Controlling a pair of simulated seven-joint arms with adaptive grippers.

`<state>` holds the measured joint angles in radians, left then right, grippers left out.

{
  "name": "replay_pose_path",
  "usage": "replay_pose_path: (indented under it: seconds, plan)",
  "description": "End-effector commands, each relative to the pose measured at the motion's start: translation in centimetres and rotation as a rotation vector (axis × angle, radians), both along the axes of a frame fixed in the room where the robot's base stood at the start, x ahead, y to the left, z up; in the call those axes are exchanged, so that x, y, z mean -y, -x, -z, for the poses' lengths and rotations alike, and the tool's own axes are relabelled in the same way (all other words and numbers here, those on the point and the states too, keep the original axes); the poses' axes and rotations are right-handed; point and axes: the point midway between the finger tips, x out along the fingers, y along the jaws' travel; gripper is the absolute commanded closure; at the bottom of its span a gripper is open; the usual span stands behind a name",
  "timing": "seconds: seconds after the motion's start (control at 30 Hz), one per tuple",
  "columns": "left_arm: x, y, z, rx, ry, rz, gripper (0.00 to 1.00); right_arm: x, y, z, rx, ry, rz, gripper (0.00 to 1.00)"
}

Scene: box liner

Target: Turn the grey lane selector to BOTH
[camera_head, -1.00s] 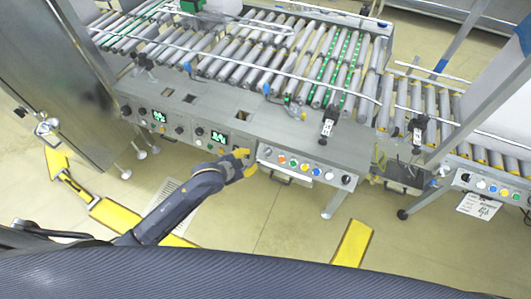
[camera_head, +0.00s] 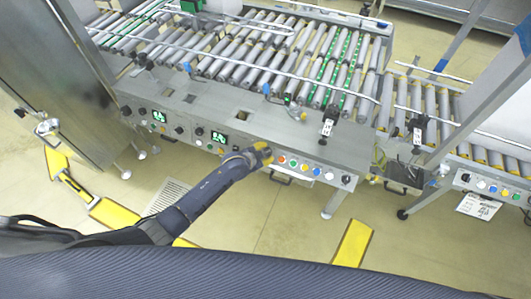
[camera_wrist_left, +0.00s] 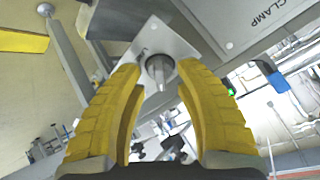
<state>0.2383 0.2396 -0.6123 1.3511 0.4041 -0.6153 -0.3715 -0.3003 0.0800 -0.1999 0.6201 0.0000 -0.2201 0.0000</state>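The grey lane selector (camera_wrist_left: 160,70) is a pointed grey knob on a pale square plate in the left wrist view. Its pointer aims toward the bottom of that view; I cannot read any position marks around it. My left gripper (camera_wrist_left: 160,68) is open, with one yellow finger on each side of the knob and a small gap visible. My right gripper is not in view.
Coloured buttons, including a green one (camera_head: 292,163) and a blue one (camera_head: 316,172), sit right of my gripper, with a black knob (camera_head: 346,180) at the end. Roller conveyors (camera_head: 240,60) lie behind. A panel marked CLAMP (camera_wrist_left: 268,20) is beside the fingers.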

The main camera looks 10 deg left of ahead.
Motion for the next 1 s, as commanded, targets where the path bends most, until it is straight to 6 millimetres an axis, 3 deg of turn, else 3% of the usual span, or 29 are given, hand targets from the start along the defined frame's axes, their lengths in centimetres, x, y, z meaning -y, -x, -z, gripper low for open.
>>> replay_pose_path:
  seconds: [0.57,0.87,1.0]
  plan:
    - [0.31,-0.65,0.58,0.000,-0.001,0.001,0.65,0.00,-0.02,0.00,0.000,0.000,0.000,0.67]
    - [0.30,-0.63,0.58,0.000,-0.001,0.000,1.00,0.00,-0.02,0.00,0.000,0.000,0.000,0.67]
    - [0.31,-0.63,0.58,0.000,-0.001,0.001,1.00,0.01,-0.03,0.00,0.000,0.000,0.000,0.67]
